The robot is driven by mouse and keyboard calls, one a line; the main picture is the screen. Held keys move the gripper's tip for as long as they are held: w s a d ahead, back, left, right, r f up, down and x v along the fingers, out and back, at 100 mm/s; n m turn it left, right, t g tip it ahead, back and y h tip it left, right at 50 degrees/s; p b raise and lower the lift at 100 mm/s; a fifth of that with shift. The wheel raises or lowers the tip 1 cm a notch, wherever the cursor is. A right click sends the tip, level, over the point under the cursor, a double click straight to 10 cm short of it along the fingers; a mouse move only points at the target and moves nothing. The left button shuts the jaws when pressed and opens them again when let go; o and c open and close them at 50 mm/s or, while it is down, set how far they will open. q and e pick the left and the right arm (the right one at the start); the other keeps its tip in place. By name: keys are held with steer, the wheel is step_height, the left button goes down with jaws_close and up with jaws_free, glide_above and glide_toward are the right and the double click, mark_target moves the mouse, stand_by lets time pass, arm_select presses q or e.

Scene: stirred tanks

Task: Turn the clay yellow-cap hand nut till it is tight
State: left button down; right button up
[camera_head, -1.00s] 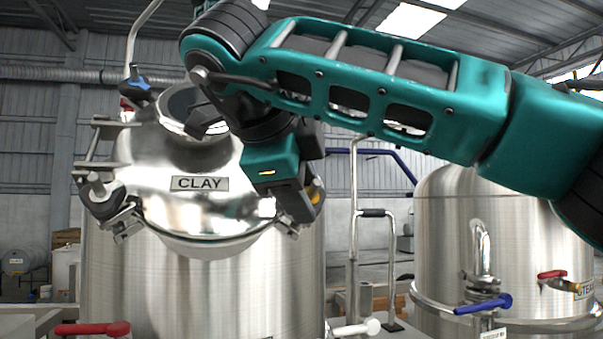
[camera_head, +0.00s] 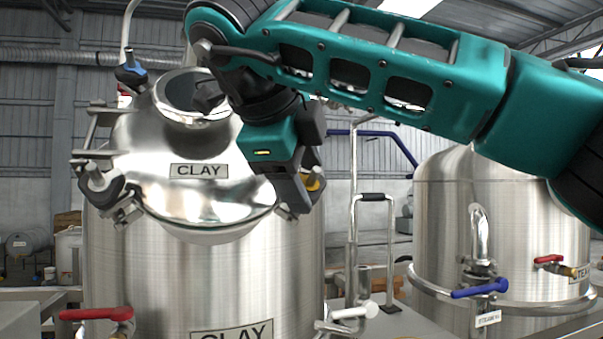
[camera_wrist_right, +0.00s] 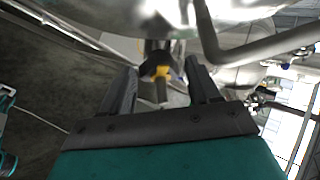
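The clay tank (camera_head: 205,280) has a domed steel lid with a "CLAY" plate (camera_head: 199,171). At the lid's right edge sits the yellow-cap hand nut (camera_head: 316,182), mostly hidden behind my right gripper (camera_head: 296,190). In the right wrist view, the nut's yellow cap (camera_wrist_right: 161,71) and dark lobes show between the two fingertips of the right gripper (camera_wrist_right: 162,75). The fingers are apart, with gaps visible beside the nut, so the gripper looks open around it. My left gripper is not in view.
A black-handled clamp nut (camera_head: 100,183) is on the lid's left edge, and a blue-cap one (camera_head: 131,72) is at the back left. A red-handled valve (camera_head: 95,314) is low left. A second steel tank (camera_head: 440,230) with a blue valve handle (camera_head: 480,288) stands at right, beyond a pipe rail (camera_head: 354,240).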

steer(key=shift+o, duration=1.1)
steer(key=shift+a+r, duration=0.1)
steer(key=p+v, duration=0.1)
steer(key=v, duration=1.1)
steer(key=shift+s+r, duration=0.2)
steer(key=shift+s, duration=0.1)
